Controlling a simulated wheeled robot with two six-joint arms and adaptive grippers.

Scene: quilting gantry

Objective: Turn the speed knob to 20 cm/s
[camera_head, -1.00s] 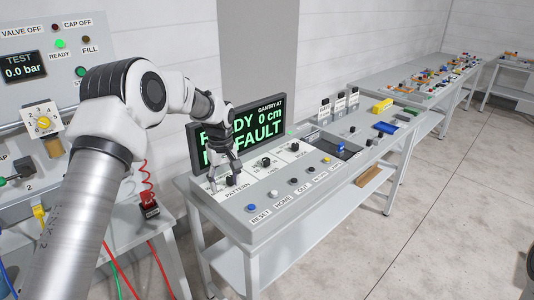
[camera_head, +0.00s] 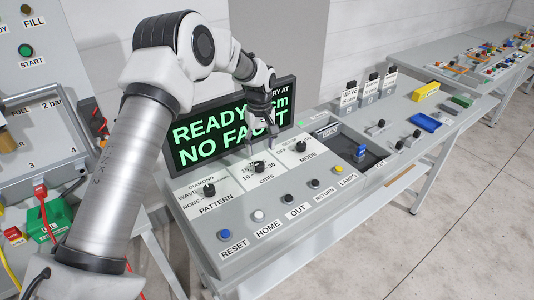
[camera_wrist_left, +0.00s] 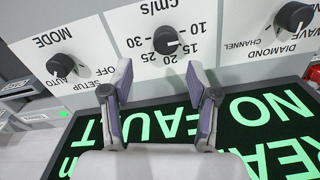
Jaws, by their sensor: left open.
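The speed knob (camera_head: 259,168) is a small black dial marked cm/s on the sloped control panel, between the PATTERN and MODE knobs. The left wrist view shows it upside down (camera_wrist_left: 166,40), with the numbers 10, 15, 20, 25 and 30 around it. Its short white mark is on the side of the low numbers; I cannot tell the exact value. My left gripper (camera_head: 263,142) is over the panel just behind the knob. In the left wrist view its fingers (camera_wrist_left: 158,78) are apart and empty, with the knob beyond their tips. My right gripper is out of view.
The PATTERN knob (camera_head: 209,190) and MODE knob (camera_head: 301,146) flank the speed knob. A display (camera_head: 190,148) reading READY, NO FAULT stands close behind my gripper. A row of buttons, including blue RESET (camera_head: 225,235), runs along the panel's front. Clear floor (camera_head: 440,235) lies at right.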

